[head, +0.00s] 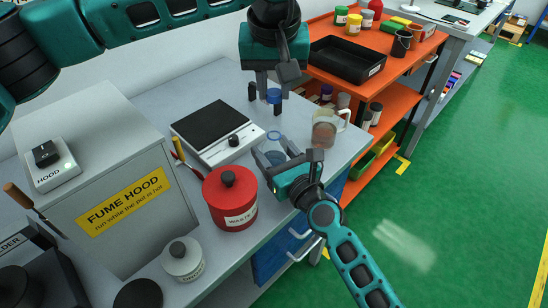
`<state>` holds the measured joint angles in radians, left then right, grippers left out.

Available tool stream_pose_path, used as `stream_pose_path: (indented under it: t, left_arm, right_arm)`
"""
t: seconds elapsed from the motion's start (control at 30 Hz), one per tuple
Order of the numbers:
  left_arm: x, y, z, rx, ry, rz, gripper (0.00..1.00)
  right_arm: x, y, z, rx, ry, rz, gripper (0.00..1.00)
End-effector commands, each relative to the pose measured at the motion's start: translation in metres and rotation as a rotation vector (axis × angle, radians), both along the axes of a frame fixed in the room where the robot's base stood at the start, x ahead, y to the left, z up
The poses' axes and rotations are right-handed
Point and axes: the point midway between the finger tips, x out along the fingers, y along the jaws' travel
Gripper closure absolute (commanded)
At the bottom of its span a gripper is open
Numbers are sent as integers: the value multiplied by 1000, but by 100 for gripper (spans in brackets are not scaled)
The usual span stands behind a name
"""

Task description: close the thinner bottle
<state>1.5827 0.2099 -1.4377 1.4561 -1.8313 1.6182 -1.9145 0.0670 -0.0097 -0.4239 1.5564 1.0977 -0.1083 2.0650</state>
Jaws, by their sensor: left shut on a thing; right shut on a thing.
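The thinner bottle (272,147) is a clear bottle with a bluish top, upright on the bench near its front edge. My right gripper (275,163) is shut around its body, and the fingers and hand hide part of it. A small blue cap (274,95) is at the fingertips of my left gripper (264,96), which is shut on it. The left gripper points down from above. The cap is higher in the picture than the bottle, apart from it.
A hotplate (210,130) lies left of the bottle, and a red waste can (231,205) stands nearer. A glass jug (325,130) stands to the right. The fume hood box (110,190) is at left. An orange cart (390,95) with a black tray stands behind.

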Motion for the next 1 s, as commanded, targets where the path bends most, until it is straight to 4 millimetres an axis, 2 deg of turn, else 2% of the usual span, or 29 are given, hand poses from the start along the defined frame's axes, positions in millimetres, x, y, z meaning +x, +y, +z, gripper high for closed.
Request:
stream_pose_path:
  t: [0.03,0.33,0.5,0.8,1.0]
  left_arm:
    - [0,0,0,0,0,0,98]
    - [0,0,0,0,0,0,98]
    - [0,0,-6,0,1,0,98]
    - [0,0,-47,1,-4,-1,98]
    - [0,0,-50,0,-6,0,98]
  right_arm:
    - [0,0,0,0,1,0,64]
    - [0,0,0,0,1,0,92]
    - [0,0,-1,0,1,0,93]
    - [0,0,0,0,1,0,93]
    - [0,0,-1,0,1,0,93]
